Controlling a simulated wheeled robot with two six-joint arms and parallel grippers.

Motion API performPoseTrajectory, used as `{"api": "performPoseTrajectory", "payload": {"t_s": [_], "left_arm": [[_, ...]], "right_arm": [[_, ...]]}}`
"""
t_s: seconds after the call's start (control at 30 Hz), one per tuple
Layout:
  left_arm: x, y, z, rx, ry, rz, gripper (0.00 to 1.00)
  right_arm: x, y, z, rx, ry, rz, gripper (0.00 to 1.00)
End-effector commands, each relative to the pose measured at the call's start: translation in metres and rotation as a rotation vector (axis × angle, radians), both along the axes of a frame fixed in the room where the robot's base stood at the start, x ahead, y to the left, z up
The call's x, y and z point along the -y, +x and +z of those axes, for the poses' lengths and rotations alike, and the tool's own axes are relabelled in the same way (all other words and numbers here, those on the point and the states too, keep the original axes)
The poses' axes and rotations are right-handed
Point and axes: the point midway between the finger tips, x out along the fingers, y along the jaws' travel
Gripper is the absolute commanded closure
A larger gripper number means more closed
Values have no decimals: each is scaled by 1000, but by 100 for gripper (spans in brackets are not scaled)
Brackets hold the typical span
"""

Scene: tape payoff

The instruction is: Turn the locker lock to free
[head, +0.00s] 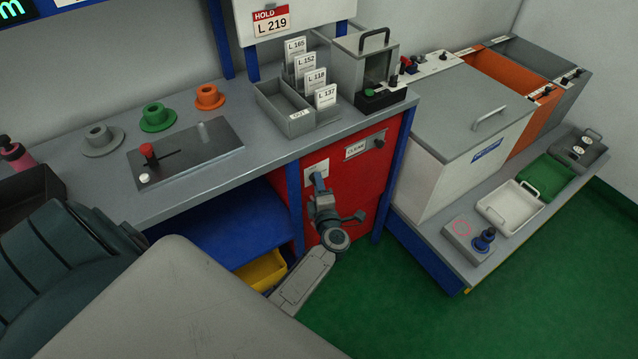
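The red locker (350,185) is under the right end of the workbench. A white plate (315,170) with a small blue lock handle (319,181) is at the upper left of its front. A sign reading CLEAR (364,147) is at its upper right, with a dark round knob (379,143) beside it. My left gripper (322,194) is at the blue handle, its fingers pointing at the locker front and overlapping the handle's lower part. The fingertips are too small to tell whether they grip it. My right gripper is not in view.
The bench (230,165) holds colored spools, a slotted plate (185,155), a tray of L-number cards (290,112) and a grey box (362,70). A yellow bin (262,270) sits low near my arm. A white chest (460,140) stands right; green floor (400,310) is clear.

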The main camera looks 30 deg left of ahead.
Motion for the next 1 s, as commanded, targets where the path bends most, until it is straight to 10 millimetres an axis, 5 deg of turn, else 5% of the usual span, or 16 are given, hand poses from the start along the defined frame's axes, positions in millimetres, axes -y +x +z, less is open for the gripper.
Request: {"api": "performPoseTrajectory", "payload": {"t_s": [0.33,0.5,1.0], "left_arm": [[-3,3,0,-1,-1,0,66],[-3,3,0,-1,-1,0,94],[-3,3,-5,62,-27,0,94]], "right_arm": [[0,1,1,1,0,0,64],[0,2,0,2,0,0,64],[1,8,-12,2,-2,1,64]]}}
